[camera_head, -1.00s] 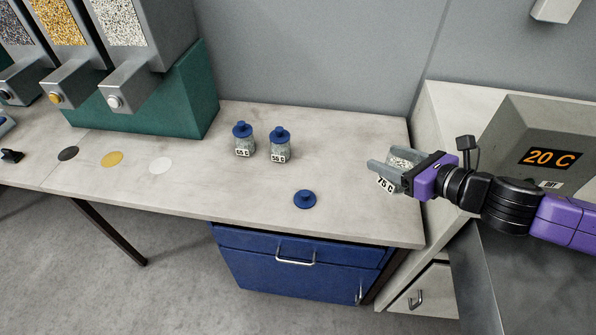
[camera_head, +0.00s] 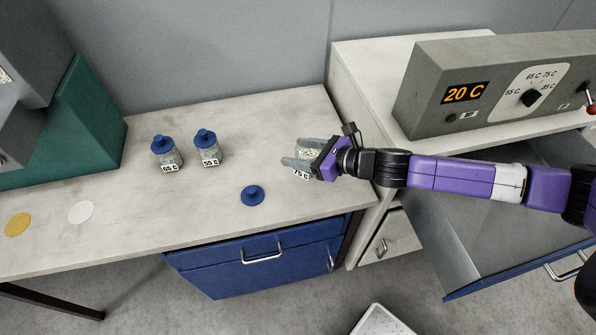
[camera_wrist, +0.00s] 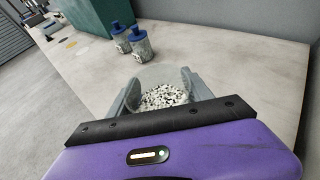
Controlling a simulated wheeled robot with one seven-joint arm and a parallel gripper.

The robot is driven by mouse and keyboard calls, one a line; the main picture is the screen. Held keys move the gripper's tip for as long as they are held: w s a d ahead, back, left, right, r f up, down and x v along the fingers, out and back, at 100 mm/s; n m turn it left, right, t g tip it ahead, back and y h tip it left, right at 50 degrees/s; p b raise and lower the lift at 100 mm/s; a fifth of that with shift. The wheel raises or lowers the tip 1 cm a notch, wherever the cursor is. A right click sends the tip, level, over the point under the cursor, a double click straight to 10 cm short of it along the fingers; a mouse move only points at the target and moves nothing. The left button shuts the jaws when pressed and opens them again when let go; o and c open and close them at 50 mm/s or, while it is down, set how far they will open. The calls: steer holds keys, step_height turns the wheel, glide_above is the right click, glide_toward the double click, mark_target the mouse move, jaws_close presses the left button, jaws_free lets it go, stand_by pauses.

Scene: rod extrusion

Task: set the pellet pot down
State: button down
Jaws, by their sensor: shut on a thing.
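The pellet pot (camera_head: 305,156) is a clear, open pot labelled 75 C with black and white pellets in it. My gripper (camera_head: 298,163) is shut on it, one grey finger on each side. The pot is over the right end of the pale bench (camera_head: 240,120); I cannot tell whether its base touches the top. In the wrist view the pellets (camera_wrist: 163,97) show between the fingers, and the pot looks about upright. A loose blue lid (camera_head: 252,195) lies on the bench, left of and nearer than the pot.
Two blue-lidded pots, one labelled 65 C (camera_head: 166,153) and another (camera_head: 208,148), stand left at the back. Clear bench surrounds the lid. A grey unit reading 20 C (camera_head: 465,93) stands right, above an open drawer (camera_head: 490,230).

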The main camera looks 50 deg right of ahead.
step_height(320, 180, down, 9)
steer(key=shift+r, duration=0.15)
stand_by(0.4)
steer(key=shift+f, duration=0.2)
steer(key=shift+c, duration=2.2)
jaws_free()
steer(key=shift+r, duration=0.1)
